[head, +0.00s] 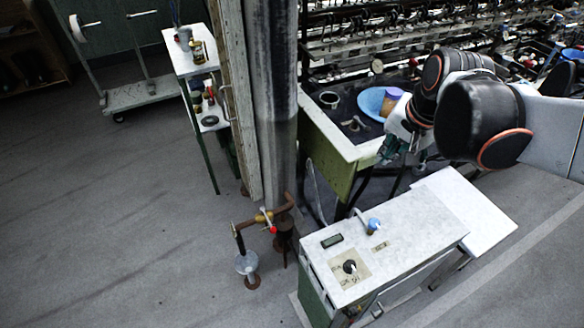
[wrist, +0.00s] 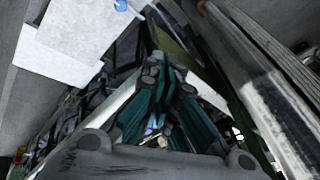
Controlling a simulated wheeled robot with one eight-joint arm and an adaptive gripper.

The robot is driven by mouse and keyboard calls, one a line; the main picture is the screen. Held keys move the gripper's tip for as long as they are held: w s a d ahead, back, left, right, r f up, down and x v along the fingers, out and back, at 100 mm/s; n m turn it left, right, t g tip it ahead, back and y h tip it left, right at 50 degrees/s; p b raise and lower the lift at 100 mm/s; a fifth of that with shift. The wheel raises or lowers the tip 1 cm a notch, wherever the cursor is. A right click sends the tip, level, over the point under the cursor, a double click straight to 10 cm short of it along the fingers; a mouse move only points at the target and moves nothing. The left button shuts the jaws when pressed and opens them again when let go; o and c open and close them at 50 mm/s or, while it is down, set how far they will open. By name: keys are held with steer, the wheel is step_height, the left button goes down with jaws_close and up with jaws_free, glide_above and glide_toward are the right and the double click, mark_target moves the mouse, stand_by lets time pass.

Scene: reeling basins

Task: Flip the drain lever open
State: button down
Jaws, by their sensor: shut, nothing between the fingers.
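A small brass valve (head: 263,216) sits on a rusty pipe at the foot of the grey column. A thin lever with a red end (head: 272,229) is on this valve; I take it for the drain lever, but it is too small to tell its exact setting. My gripper (head: 389,150) is at the front edge of the basin, well to the right of and above the valve in the head view, apart from it. In the wrist view its teal fingers (wrist: 166,80) are shut and empty. I cannot make out the lever there.
A white-topped cabinet (head: 400,240) with a dial and a blue-topped knob (head: 374,225) stands right of the valve. The grey column (head: 270,100) rises behind the valve. The basin (head: 345,146) holds a blue bowl (head: 372,101). The floor left of the valve is clear.

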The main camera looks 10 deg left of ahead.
mark_target(268, 220)
steer(key=w+a+f+m+g+b, duration=0.1)
steer(key=w+a+f+m, duration=0.1)
steer(key=w+a+f, duration=0.45)
steer(key=w+a+f+m+g+b, duration=0.15)
steer(key=a+f, duration=0.25)
steer(key=f, duration=0.6)
steer(key=w+a+f+m+g, duration=0.1)
steer(key=w+a+f+g, duration=0.15)
steer(key=a+f, duration=0.45)
steer(key=a+f+m+b, duration=0.1)
steer(key=a+f, duration=0.3)
steer(key=f, duration=0.8)
steer(key=shift+s+f+m+y, duration=0.3)
steer(key=shift+m, duration=0.15)
steer(key=shift+f+g, duration=0.15)
steer(key=shift+g, duration=0.15)
steer(key=s+a+f+b, duration=0.4)
steer(key=a+f+b, duration=0.1)
steer(key=f, duration=0.3)
steer(key=shift+f, duration=0.25)
steer(key=shift+a, duration=0.1)
